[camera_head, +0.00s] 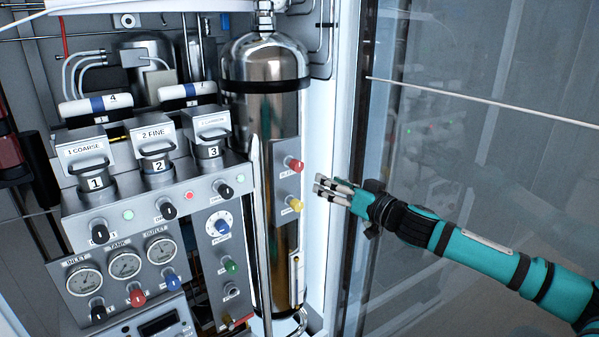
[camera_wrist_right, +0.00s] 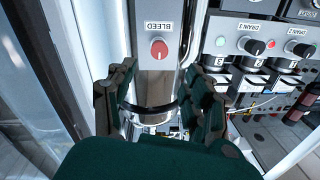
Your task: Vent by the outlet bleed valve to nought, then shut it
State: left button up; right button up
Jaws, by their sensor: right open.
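A red knob (camera_head: 294,164) sits on a narrow metal plate in front of the tall steel cylinder. In the right wrist view the red knob (camera_wrist_right: 159,49) has an upside-down BLEED label beside it. The OUTLET gauge (camera_head: 161,250) is at the right of a row of three dials; its needle is too small to read. My right gripper (camera_head: 334,190) is open and empty, to the right of the plate and apart from the knob. In the right wrist view its fingers (camera_wrist_right: 160,105) spread to either side, below the knob. My left gripper is out of view.
A yellow knob (camera_head: 295,205) is just below the red one. The steel cylinder (camera_head: 265,110) stands behind the plate. Labelled canisters, black drain knobs (camera_head: 166,210) and coloured knobs crowd the panel on the left. A glass door (camera_head: 450,150) is on the right.

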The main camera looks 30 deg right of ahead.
aim_at(300, 168)
jog(key=w+p, duration=0.1)
jog(key=w, duration=0.2)
jog(key=w+a+p, duration=0.1)
jog(key=w+p, duration=0.1)
jog(key=w, duration=0.2)
jog(key=w+p, duration=0.2)
jog(key=w, duration=0.1)
jog(key=shift+w+a+r, duration=0.1)
jog(key=shift+w+a, duration=0.05)
jog(key=shift+w, duration=0.6)
grip_shut()
